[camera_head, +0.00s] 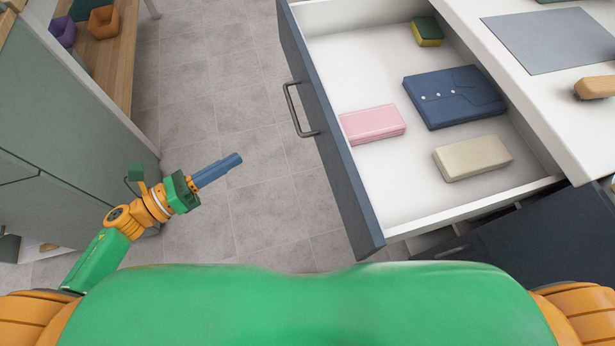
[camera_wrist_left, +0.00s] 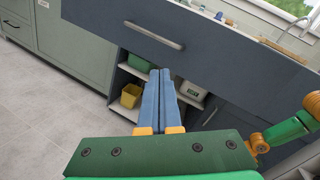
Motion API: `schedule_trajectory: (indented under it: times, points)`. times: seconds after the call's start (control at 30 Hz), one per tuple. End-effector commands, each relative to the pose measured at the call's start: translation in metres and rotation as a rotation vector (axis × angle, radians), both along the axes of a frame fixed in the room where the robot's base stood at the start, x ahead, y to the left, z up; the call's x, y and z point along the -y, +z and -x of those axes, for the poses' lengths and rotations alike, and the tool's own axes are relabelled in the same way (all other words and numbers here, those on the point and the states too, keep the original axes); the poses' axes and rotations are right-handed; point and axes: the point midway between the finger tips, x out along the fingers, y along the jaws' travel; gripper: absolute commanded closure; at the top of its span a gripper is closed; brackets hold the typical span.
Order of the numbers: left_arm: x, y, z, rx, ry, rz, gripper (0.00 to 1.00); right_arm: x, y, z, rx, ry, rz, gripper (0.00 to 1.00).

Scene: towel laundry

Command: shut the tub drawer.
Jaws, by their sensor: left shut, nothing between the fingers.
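The drawer (camera_head: 350,185) with a dark blue front stands pulled open from the counter. Its grey bar handle (camera_head: 299,110) faces left in the head view; a bar handle also shows in the left wrist view (camera_wrist_left: 154,36). My right gripper is out of view.
A white counter (camera_head: 530,100) with a grey panel borders the drawer on the right. Green cabinets (camera_head: 60,110) and a wooden shelf with small bins stand at the left. Grey tiled floor (camera_head: 215,80) is free between them. Below the dark front, open shelves hold a yellow bin (camera_wrist_left: 131,96).

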Motion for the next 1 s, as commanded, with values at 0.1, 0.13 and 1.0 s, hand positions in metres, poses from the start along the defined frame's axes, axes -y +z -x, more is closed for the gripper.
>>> schedule_trajectory:
  times: [0.1,0.13,1.0]
  points:
    - [0.026,0.007,0.040,0.341,-0.273,-0.167,1.00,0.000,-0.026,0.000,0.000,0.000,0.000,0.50]
    - [0.029,0.010,0.045,0.383,-0.305,-0.181,1.00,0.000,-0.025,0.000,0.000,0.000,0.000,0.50]
    - [0.164,0.018,0.014,0.417,-0.327,-0.191,1.00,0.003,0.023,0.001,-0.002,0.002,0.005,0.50]
